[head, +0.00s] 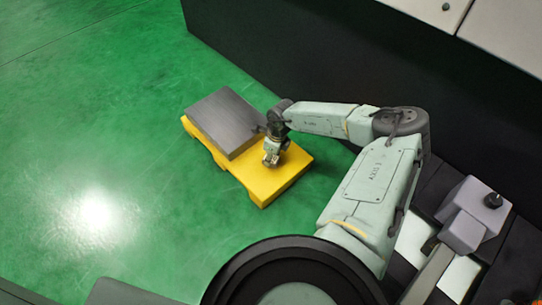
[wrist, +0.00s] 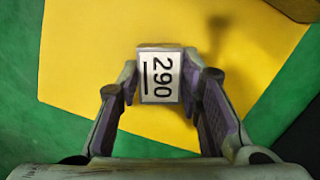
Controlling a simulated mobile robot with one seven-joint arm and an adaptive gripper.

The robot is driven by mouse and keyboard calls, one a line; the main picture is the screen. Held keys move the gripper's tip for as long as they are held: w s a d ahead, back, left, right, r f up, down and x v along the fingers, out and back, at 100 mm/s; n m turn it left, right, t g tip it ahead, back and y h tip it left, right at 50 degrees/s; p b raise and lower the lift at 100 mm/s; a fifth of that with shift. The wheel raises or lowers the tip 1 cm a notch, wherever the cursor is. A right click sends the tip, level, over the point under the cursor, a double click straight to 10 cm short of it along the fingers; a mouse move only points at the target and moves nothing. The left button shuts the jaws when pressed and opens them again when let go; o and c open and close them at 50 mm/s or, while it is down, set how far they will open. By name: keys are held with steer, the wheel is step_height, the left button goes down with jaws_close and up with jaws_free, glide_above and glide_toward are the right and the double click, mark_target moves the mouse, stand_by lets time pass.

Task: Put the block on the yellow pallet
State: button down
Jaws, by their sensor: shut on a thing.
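In the wrist view, the block (wrist: 160,74) has a pale top face marked "290" with a black line. My gripper (wrist: 161,85) is shut on it, one finger on each side. The yellow pallet (wrist: 85,45) lies below the block in that view. In the head view, my gripper (head: 271,158) is over the right, bare part of the yellow pallet (head: 265,185). The block is small there and hard to make out. I cannot tell whether the block touches the pallet; a shadow shows on the yellow beside it.
A dark grey slab (head: 225,121) covers the left part of the pallet, just left of my gripper. A black wall or machine base (head: 330,60) runs behind the pallet. The green floor (head: 90,120) to the left is clear.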

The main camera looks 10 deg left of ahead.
mark_target(275, 160)
steer(key=c, duration=1.1)
jaws_free()
steer(key=r+p, duration=0.1)
steer(key=r, duration=0.3)
steer(key=d+r+p, duration=0.1)
steer(key=r, duration=0.3)
steer(key=r+p, duration=0.1)
steer(key=r, duration=0.3)
steer(key=shift+s+d+r, duration=0.1)
steer(key=shift+s+d, duration=0.1)
steer(key=shift+d, duration=0.2)
